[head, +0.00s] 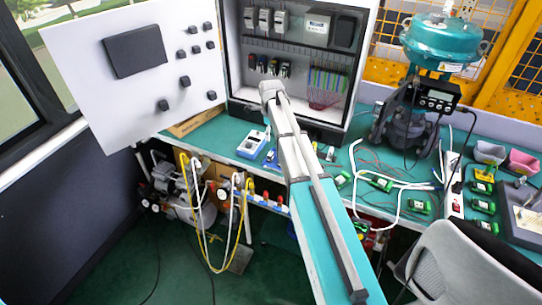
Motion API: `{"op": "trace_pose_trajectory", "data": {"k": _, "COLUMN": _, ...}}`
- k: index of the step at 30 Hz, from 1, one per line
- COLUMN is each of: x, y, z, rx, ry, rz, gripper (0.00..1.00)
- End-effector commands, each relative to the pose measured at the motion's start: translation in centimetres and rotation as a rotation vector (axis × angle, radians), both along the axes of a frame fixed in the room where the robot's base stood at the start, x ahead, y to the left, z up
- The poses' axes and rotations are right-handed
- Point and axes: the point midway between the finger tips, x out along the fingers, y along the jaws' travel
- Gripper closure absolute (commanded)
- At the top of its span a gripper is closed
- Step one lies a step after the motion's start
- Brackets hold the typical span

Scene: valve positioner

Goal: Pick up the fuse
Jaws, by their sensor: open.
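I cannot single out the fuse with certainty in the head view. A row of small parts (285,70), dark with some coloured faces, sits low in the open cabinet, but they are too small to identify. My teal and white arm reaches up from the bottom of the picture, and its far end overlaps the cabinet's lower left part. The fingers of my gripper cannot be made out there, and the arm hides what lies directly behind it.
The open cabinet (300,48) has its white door (135,75) swung left. A teal valve actuator (440,42) stands right on the green bench (210,134). Green modules (382,183), cables and a power strip (453,185) clutter the bench. A grey chair (455,262) is front right.

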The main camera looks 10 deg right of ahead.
Motion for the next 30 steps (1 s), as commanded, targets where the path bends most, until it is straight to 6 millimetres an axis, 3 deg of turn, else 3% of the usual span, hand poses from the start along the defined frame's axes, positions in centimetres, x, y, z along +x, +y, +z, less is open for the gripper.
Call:
{"op": "trace_pose_trajectory", "data": {"k": 4, "x": 1.1, "y": 0.0, "z": 0.2, "rx": 0.000, "ry": 0.000, "rz": -0.073, "gripper": 0.00}}
{"op": "trace_pose_trajectory", "data": {"k": 19, "x": 1.2, "y": -0.1, "z": 0.0, "rx": 0.000, "ry": 0.000, "rz": -0.093, "gripper": 0.00}}
{"op": "trace_pose_trajectory", "data": {"k": 30, "x": 1.1, "y": -0.2, "z": -2.3, "rx": 0.000, "ry": 0.000, "rz": -0.092, "gripper": 0.00}}
